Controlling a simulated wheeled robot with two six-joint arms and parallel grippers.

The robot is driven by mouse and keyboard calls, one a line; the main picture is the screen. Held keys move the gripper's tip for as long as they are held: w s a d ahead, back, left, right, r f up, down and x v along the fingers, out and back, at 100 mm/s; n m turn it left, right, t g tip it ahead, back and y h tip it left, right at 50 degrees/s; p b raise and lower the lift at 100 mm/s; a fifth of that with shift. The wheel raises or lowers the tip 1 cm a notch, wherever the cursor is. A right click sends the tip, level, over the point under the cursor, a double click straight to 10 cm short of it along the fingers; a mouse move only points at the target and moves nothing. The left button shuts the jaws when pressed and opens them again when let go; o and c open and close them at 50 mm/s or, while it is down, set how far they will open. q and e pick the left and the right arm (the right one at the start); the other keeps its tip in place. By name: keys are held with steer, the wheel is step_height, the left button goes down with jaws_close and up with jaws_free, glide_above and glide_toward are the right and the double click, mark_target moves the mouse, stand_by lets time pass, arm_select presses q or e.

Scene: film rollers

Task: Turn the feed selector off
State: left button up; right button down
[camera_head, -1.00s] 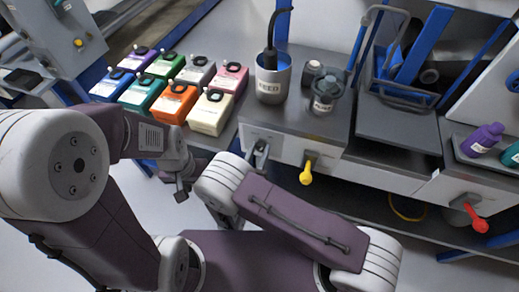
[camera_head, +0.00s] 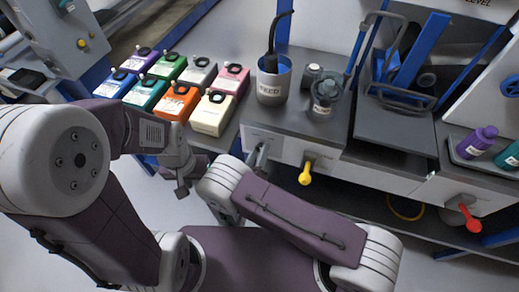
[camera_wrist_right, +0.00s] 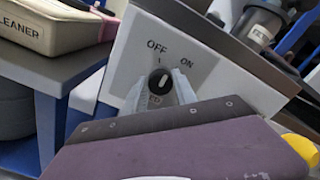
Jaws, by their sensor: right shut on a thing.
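The feed selector is a dark round knob (camera_wrist_right: 160,84) with a white pointer line, on a pale panel in the right wrist view. OFF is printed above left and ON to its right. The pointer stands close to upright, near a tick under OFF. The pale fingers of my right gripper (camera_wrist_right: 160,94) are shut on the knob from both sides and partly hide the label below it. In the head view my right gripper (camera_head: 259,158) is at the cabinet front and hides the knob. My left gripper (camera_head: 182,190) hangs at the left, away from the cabinet; its jaws are unclear.
A yellow lever (camera_head: 306,173) sticks out right of the selector, and a red lever (camera_head: 468,215) farther right. A FEED pot (camera_head: 272,82) stands on the counter above. Several coloured containers, including a cream one (camera_head: 212,114), stand at the left.

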arm_select(q)
steer(key=shift+r+p, duration=0.6)
steer(key=shift+r, duration=0.1)
arm_select(e)
steer(key=n, duration=0.5)
steer(key=shift+f, duration=0.1)
steer(key=shift+d+n, duration=0.1)
steer(key=shift+n, duration=0.3)
steer(key=c, duration=1.1)
jaws_free()
steer(key=shift+o, duration=0.5)
arm_select(q)
steer(key=shift+w, duration=0.1)
arm_select(e)
steer(key=shift+s, duration=0.1)
